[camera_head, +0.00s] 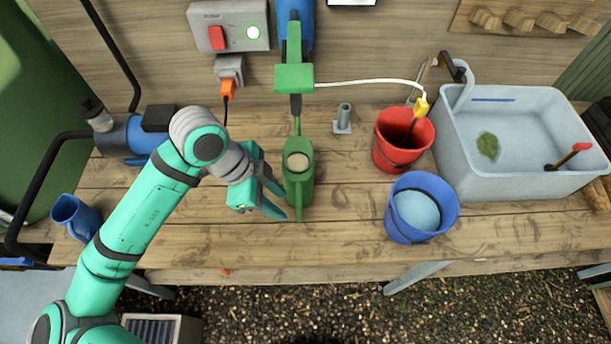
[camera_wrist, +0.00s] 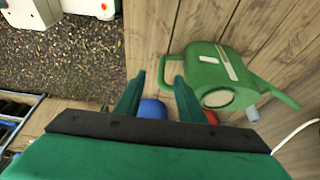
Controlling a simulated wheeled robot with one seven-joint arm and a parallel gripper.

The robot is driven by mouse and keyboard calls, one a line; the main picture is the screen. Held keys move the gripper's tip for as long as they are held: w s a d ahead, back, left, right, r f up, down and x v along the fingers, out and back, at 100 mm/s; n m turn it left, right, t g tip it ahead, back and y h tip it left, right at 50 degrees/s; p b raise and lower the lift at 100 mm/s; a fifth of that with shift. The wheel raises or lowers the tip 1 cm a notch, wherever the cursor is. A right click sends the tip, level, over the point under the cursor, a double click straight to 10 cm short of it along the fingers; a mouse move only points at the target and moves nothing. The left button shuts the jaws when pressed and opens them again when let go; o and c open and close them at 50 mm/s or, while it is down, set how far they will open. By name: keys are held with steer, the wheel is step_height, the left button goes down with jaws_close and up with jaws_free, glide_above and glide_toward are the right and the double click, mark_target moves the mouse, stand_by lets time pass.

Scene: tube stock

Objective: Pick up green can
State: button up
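The green can (camera_head: 306,187) is a watering can with a pale round top, standing on the wooden bench. In the head view its long thin parts point toward the wall and toward the bench's front edge. My gripper (camera_head: 284,204) is at its left side, fingers toward it. In the wrist view the can (camera_wrist: 222,72) is right of the fingers, and its left end passes close to the right finger; contact cannot be told. My gripper (camera_wrist: 156,85) is open there, with a clear gap and nothing held between the fingers.
A red bucket (camera_head: 387,155) and a blue bucket (camera_head: 447,201) stand right of the can, before a grey sink (camera_head: 535,185). A grey tube stand (camera_head: 343,121) is behind. A green pump-like fixture (camera_head: 293,78) overhangs the can. A blue mug (camera_head: 78,214) stands at left.

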steer(key=shift+w+x, duration=0.15)
steer(key=shift+x, duration=2.45)
steer(key=shift+w+x, duration=0.15)
steer(key=shift+x, duration=2.5)
steer(key=shift+c, duration=0.6)
jaws_close()
